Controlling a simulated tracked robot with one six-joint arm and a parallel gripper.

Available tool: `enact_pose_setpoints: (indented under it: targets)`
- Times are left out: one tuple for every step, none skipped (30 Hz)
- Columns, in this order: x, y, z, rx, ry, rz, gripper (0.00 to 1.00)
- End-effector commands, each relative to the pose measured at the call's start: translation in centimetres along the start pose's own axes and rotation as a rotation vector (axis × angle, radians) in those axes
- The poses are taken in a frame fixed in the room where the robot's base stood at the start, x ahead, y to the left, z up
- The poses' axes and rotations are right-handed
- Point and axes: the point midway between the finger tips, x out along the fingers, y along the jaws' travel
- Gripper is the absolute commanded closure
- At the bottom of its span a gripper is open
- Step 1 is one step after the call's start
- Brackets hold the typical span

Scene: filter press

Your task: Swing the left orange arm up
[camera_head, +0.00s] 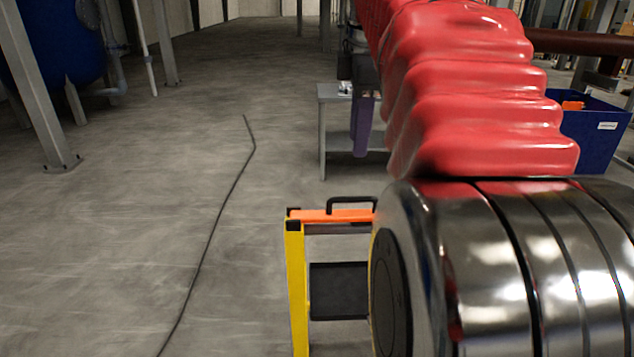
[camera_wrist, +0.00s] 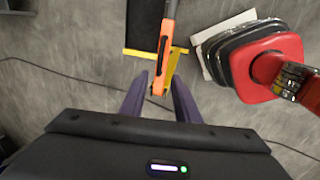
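An orange bar (camera_head: 338,216) with a black handle on it tops a yellow post in the head view. I cannot tell if these two are the same thing. My gripper's purple fingers (camera_wrist: 157,103) stand apart, one on each side of the near end of the orange arm. They look open, and no contact shows. In the head view my gripper (camera_head: 365,130) points down in front of a grey table; its far finger is hidden.
The grey table (camera_head: 328,92) stands behind my gripper. A blue bin (camera_head: 597,130) is at the right. A black cable (camera_head: 218,220) crosses the open floor on the left. A blue tank (camera_head: 55,45) on grey legs stands at the far left.

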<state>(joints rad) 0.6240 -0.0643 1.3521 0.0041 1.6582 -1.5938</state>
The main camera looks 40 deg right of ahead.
Motion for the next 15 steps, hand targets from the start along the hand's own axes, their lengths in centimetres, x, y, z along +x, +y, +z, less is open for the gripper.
enact_pose_setpoints:
  targets:
    - [0.0,0.0,0.0,0.0,0.0,0.0,0.71]
    - [0.0,0.0,0.0,0.0,0.0,0.0,0.71]
    - [0.0,0.0,0.0,0.0,0.0,0.0,0.71]
    - [0.1,0.0,0.0,0.0,0.0,0.0,0.71]
    - [0.2,0.0,0.0,0.0,0.0,0.0,0.71]
    - [0.3,0.0,0.0,0.0,0.0,0.0,0.71]
    - [0.5,0.0,0.0,0.0,0.0,-0.001,0.71]
    - [0.6,-0.1,0.0,0.001,0.0,-0.002,0.71]
    - [0.9,-0.1,-0.1,0.001,0.0,-0.002,0.71]
    - [1.2,0.0,-0.1,0.001,0.0,-0.001,0.71]
    - [1.4,0.0,-0.1,0.001,0.0,-0.001,0.71]
    - [1.9,-0.1,-0.1,0.001,0.0,-0.002,0.71]
    - [2.2,-0.1,-0.1,0.001,0.0,-0.002,0.71]
    - [2.6,-0.1,-0.1,0.001,0.0,-0.001,0.71]
    - [3.2,-0.1,-0.1,0.001,0.0,-0.002,0.71]
